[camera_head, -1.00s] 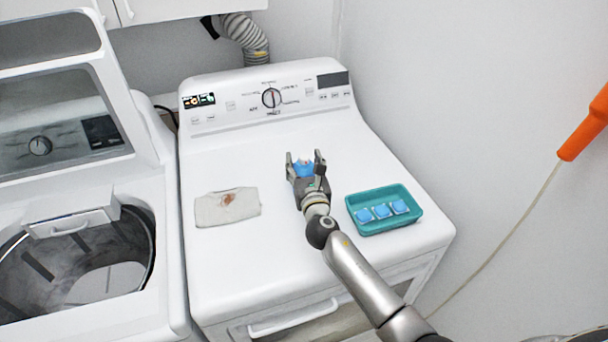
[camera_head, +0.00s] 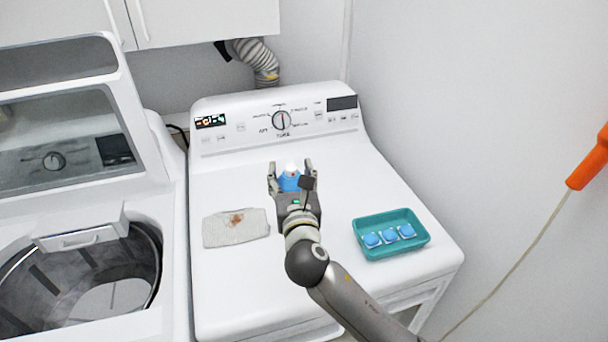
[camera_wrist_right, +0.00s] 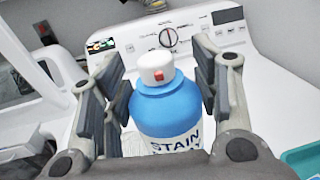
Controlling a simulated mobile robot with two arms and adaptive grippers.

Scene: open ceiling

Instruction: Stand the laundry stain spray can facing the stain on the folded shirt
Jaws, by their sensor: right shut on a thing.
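The spray can (camera_wrist_right: 168,110) is blue with a white cap, a red nozzle mark and a label reading "STAIN". In the right wrist view it stands upright between the fingers of my right gripper (camera_wrist_right: 155,90), and the red mark faces the camera. In the head view the can (camera_head: 290,181) shows between the fingertips of my right gripper (camera_head: 292,178), which is shut on it. The folded shirt (camera_head: 236,232) is pale grey and lies on the dryer top, left of the gripper. The brown stain (camera_head: 237,219) is near its upper edge. My left gripper is not in view.
A teal tray (camera_head: 374,252) with several blue-and-white pods sits right of my arm on the dryer (camera_head: 330,182). An open washer (camera_head: 170,250) stands to the left. The dryer's control panel (camera_head: 250,121) rises behind. An orange object (camera_head: 592,160) shows at the right edge.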

